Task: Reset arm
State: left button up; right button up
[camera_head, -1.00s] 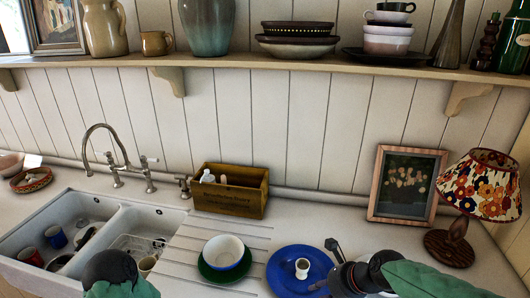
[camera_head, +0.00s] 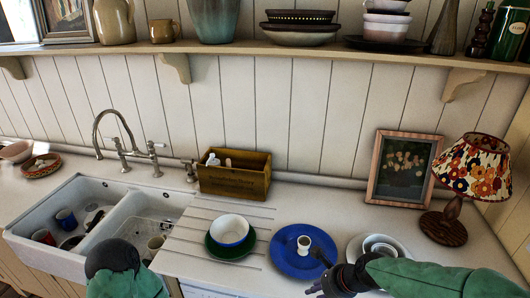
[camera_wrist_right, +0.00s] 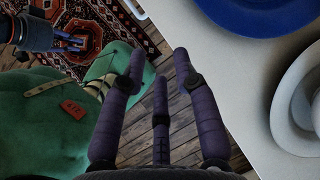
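My right arm comes in at the lower right of the head view. Its dark gripper (camera_head: 322,283) is at the counter's front edge, just in front of the blue plate (camera_head: 285,262). In the right wrist view, the gripper's three purple fingers (camera_wrist_right: 160,72) are spread apart with nothing between them, over the wooden floor beside the counter edge. My left arm (camera_head: 118,272) shows at the bottom left of the head view, in front of the sink; its gripper is hidden there. The left gripper (camera_wrist_right: 72,42) appears small at the wrist view's upper left, its finger state unclear.
A double sink (camera_head: 62,201) is at left, a lamp (camera_head: 468,172) at right.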

jog(key=s+a+f+n+g, duration=0.1)
jog(key=s+f+n, duration=0.4)
jog(key=f, duration=0.5)
jog(key=s+a+f+n+g+b, duration=0.1)
jog(key=s+f+n, duration=0.4)
jog(key=f, duration=0.5)
jog(key=s+a+f+n+g, duration=0.1)
jog(key=s+a+f+n, duration=0.2)
jog(key=f+n, duration=0.6)
jog(key=s+f, duration=0.1)
jog(key=s, duration=0.1)
jog(key=shift+s+b, duration=0.3)
jog(key=shift+s, duration=0.05)
